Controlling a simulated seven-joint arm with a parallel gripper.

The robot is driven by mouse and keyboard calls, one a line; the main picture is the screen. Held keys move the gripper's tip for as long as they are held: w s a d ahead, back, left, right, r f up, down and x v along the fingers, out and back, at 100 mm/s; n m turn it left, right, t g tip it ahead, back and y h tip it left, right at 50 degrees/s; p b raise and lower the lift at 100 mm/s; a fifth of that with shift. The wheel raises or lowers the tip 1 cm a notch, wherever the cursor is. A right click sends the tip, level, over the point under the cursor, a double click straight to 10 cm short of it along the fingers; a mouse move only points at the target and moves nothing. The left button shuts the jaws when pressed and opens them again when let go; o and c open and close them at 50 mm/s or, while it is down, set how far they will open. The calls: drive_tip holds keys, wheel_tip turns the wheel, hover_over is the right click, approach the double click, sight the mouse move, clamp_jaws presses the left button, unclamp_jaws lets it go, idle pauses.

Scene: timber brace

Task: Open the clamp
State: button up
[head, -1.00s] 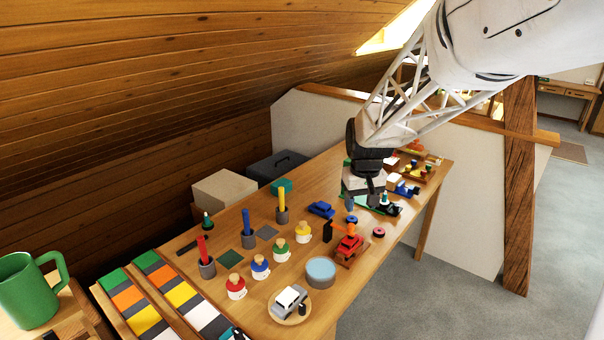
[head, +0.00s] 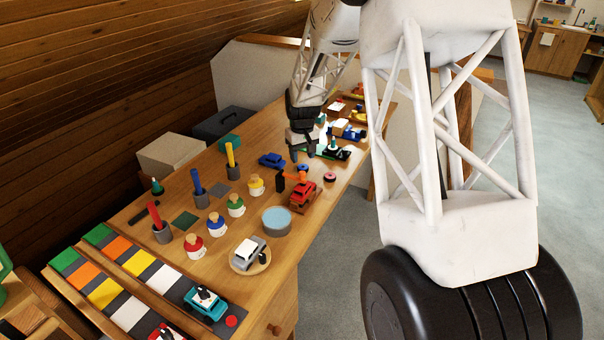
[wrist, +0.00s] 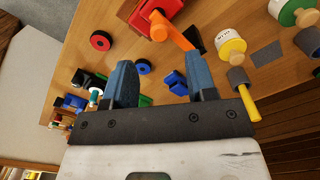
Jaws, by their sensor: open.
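In the wrist view the orange bar (wrist: 176,34) slants from the red car (wrist: 158,12) toward the black part (wrist: 195,40). I cannot tell whether it presses on the car. My gripper (head: 301,153) is open and empty above the bench, farther back than the clamp. In the wrist view its two blue-grey fingers (wrist: 162,78) are spread, with the clamp beyond their tips.
A blue car (head: 272,160), a black-and-red disc (head: 330,177) and a blue ring (wrist: 143,67) lie near my gripper. Jars with knobs (head: 236,205), cups with coloured sticks (head: 232,165) and a round blue-topped tub (head: 276,220) stand around. More vehicles (head: 335,150) fill the far end.

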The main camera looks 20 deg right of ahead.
sight(302, 172)
drive_tip(key=shift+f, duration=0.1)
idle(0.3)
drive_tip(key=shift+f, duration=3.85)
drive_tip(key=shift+c, duration=0.5)
clamp_jaws()
